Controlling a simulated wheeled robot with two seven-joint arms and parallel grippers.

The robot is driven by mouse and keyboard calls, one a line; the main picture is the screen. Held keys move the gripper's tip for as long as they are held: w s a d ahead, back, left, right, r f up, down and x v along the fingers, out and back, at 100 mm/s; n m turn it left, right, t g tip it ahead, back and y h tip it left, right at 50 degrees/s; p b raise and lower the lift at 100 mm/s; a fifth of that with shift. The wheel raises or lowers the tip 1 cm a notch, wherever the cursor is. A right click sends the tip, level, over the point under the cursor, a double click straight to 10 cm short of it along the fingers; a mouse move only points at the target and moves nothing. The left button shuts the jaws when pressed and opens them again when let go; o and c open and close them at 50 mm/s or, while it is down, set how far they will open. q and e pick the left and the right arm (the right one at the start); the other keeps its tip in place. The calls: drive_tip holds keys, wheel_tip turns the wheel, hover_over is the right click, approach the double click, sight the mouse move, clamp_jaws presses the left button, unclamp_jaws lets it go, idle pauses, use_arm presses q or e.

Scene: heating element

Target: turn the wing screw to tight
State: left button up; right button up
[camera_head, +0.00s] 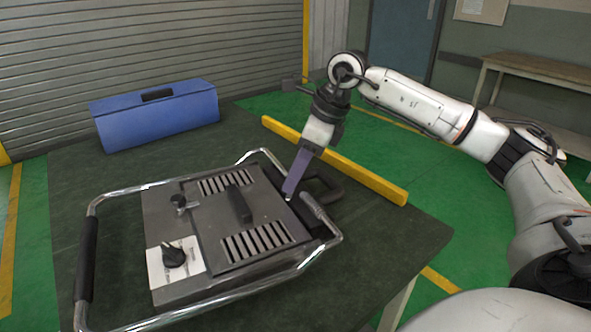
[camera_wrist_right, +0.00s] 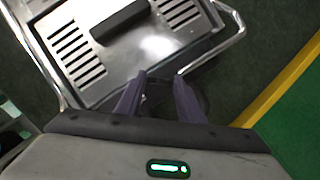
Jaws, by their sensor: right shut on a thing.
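The metal heating unit (camera_head: 215,262) lies on the dark table inside a chrome tube frame. My right gripper (camera_head: 288,196) reaches down to the unit's right edge, its purple fingers tilted. It is shut on a small part there, which looks to be the wing screw; the fingers mostly hide it, and its turn angle cannot be read. In the right wrist view the two fingertips (camera_wrist_right: 160,82) are a little apart at the unit's edge, with dark parts between and behind them. My left gripper is not in view.
A black lid handle (camera_head: 239,204), a small black fitting (camera_head: 180,203) and a black rotary knob (camera_head: 174,257) stand on the unit. A blue toolbox (camera_head: 155,122) stands at the back.

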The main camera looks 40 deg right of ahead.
drive_tip(key=m, duration=0.2)
drive_tip(key=m+h, duration=0.1)
drive_tip(key=m, duration=0.1)
drive_tip(key=shift+a+r+m+t+h+p, duration=0.1)
drive_tip(key=shift+a+m+t+h+p, duration=0.05)
drive_tip(key=shift+m+t+h+p, duration=0.2)
drive_tip(key=m+h, duration=0.1)
drive_tip(key=m, duration=0.2)
drive_tip(key=shift+a, duration=0.1)
drive_tip(key=shift+m+h+p, duration=0.4)
drive_tip(key=shift+m+h, duration=0.15)
drive_tip(key=shift+m, duration=0.6)
drive_tip(key=o, duration=1.1)
drive_tip(key=shift+c, duration=0.2)
drive_tip(key=p+v, duration=0.1)
drive_tip(key=v, duration=0.9)
drive_tip(key=shift+a, duration=0.1)
